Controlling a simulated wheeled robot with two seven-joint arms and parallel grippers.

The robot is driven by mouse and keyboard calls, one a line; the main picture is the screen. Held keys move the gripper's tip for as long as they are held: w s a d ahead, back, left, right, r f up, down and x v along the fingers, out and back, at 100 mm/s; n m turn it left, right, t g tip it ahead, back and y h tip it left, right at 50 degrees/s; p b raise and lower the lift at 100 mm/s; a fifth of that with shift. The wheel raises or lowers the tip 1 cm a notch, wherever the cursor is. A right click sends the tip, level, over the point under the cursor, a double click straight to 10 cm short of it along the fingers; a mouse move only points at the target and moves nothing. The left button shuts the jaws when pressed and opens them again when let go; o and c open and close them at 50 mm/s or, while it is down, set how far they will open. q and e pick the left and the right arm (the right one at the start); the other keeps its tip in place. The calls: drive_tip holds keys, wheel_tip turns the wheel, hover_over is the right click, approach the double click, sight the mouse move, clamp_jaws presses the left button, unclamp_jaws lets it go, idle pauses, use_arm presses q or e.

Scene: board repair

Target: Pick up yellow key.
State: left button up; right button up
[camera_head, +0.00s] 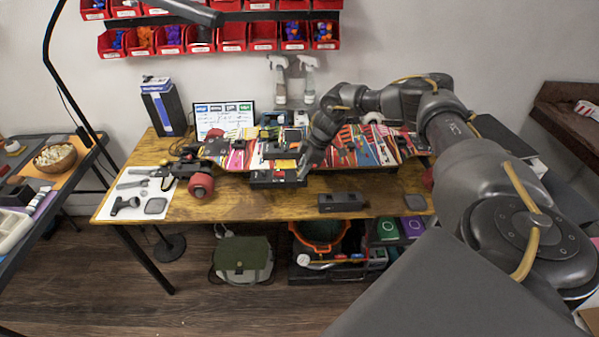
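My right arm reaches in from the right over the workbench (245,207). My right gripper (303,172) points down in front of the middle of a colourful board (370,146), beside a small black box (268,179). Its fingers are too small and dark to tell whether they are open or shut, or hold anything. I cannot make out a yellow key for certain; small items around the box and gripper blend together, and the arm hides part of the board. My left gripper is not in view.
A red wheel (201,185) shows at the board's left end. A white sheet with tools (133,190) lies at the bench's left. A dark block (341,202) sits near the front edge. Spray bottles (308,80) and a tall box (163,107) stand behind.

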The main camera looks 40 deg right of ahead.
clamp_jaws()
drive_tip(key=shift+w+r+b, duration=0.1)
drive_tip(key=shift+r+b, duration=0.4)
drive_tip(key=shift+r, duration=0.1)
drive_tip(key=s+a+r+b, duration=0.4)
drive_tip(key=s+a+r, duration=0.4)
drive_tip(key=a+r, duration=0.3)
drive_tip(key=shift+s+r, duration=0.3)
drive_tip(key=shift+r, duration=0.15)
